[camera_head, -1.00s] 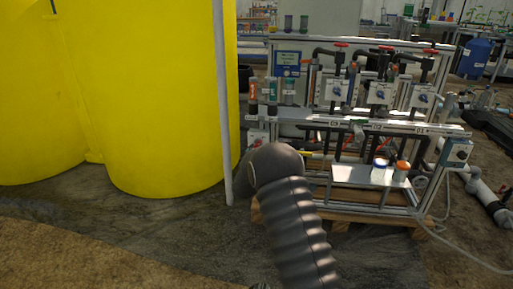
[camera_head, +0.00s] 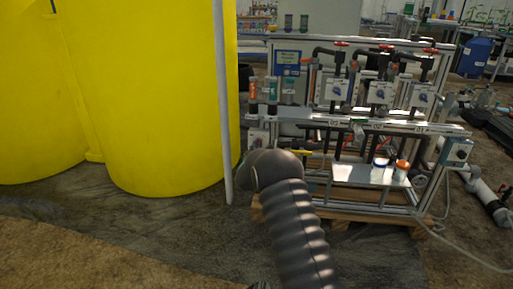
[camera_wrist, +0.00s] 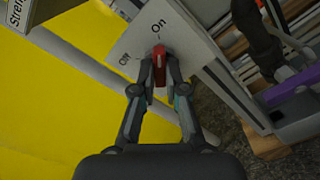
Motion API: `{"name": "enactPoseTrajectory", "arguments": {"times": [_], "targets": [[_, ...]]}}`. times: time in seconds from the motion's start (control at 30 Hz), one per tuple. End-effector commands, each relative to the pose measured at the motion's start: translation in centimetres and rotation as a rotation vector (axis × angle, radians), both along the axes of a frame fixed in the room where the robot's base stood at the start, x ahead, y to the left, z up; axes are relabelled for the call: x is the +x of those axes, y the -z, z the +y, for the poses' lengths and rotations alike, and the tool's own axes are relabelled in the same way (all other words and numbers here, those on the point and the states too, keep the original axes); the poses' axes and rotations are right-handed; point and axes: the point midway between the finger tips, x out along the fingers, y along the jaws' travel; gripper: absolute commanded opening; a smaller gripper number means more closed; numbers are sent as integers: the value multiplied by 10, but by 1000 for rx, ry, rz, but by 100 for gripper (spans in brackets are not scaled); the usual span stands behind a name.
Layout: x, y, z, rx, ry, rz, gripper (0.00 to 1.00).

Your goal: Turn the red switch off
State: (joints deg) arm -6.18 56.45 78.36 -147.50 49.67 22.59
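The red switch (camera_wrist: 159,62) is a narrow red handle on a light grey plate (camera_wrist: 183,42) in the wrist view. The word "On" is printed above it and "Off" to its left. The handle stands nearly upright in the picture, its top end toward "On". My gripper (camera_wrist: 160,80) has one finger on each side of the handle's lower part, and the fingertips look closed against it. In the head view my arm's dark rounded wrist is at the skid's left end and hides my gripper and the switch.
The yellow tank (camera_head: 150,90) and a grey upright pole (camera_head: 222,100) stand close to the left of my arm. The skid frame (camera_head: 360,123) with pipes and valve boxes lies to the right. A shelf (camera_head: 352,172) holds two small containers. The front floor is clear.

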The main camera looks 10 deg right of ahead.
Motion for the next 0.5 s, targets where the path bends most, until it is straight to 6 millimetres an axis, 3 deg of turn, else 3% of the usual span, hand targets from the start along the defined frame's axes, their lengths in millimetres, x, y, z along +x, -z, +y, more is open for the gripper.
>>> {"name": "enactPoseTrajectory", "arguments": {"times": [0.5], "targets": [[0,3,0,-118,1,38,0]]}}
